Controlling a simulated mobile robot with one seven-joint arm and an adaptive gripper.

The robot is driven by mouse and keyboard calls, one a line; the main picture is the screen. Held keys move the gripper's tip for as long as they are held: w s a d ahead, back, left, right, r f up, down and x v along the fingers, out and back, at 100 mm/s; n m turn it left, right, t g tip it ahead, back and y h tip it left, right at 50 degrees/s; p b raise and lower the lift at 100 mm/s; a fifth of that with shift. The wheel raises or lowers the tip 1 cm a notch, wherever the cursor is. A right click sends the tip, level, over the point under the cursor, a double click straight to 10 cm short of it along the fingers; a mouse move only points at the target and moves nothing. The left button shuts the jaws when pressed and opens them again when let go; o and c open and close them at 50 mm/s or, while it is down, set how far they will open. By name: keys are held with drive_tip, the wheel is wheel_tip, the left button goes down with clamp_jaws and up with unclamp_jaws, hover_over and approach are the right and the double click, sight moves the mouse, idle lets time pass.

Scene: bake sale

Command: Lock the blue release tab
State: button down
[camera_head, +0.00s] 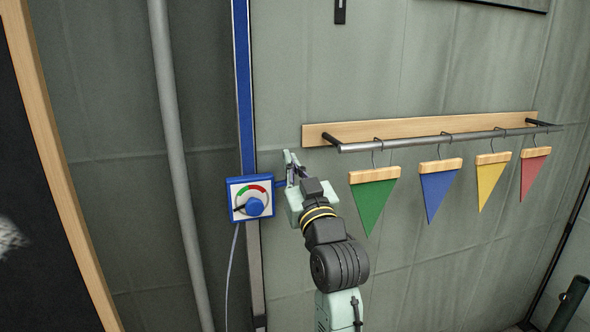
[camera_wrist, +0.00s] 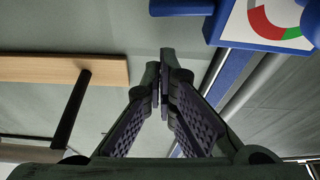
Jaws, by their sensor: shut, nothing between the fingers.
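A blue control box (camera_head: 250,199) with a white face, a red and green dial and a blue knob (camera_head: 255,207) is mounted on a blue upright. A short blue tab (camera_head: 281,184) sticks out from its right side, partly hidden behind my gripper. In the wrist view the blue tab (camera_wrist: 181,7) shows at the top edge, beside the box (camera_wrist: 235,25). My gripper (camera_head: 290,157) is shut and empty by the wall, just right of the upright. Its fingertips (camera_wrist: 163,88) meet in the wrist view, apart from the tab in that picture.
A wooden rail (camera_head: 430,128) with a dark bar and hanging green (camera_head: 371,202), blue (camera_head: 438,192), yellow and red pennants is to the right. A grey pipe (camera_head: 178,160) and a cable (camera_head: 231,270) run left of and below the box. Wall below the pennants is clear.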

drive_tip(key=r+b+v, duration=0.1)
drive_tip(key=b+v, duration=0.3)
drive_tip(key=v, duration=0.5)
drive_tip(key=shift+s+d, duration=0.25)
drive_tip(key=shift+s, duration=0.25)
drive_tip(key=shift+f, duration=0.1)
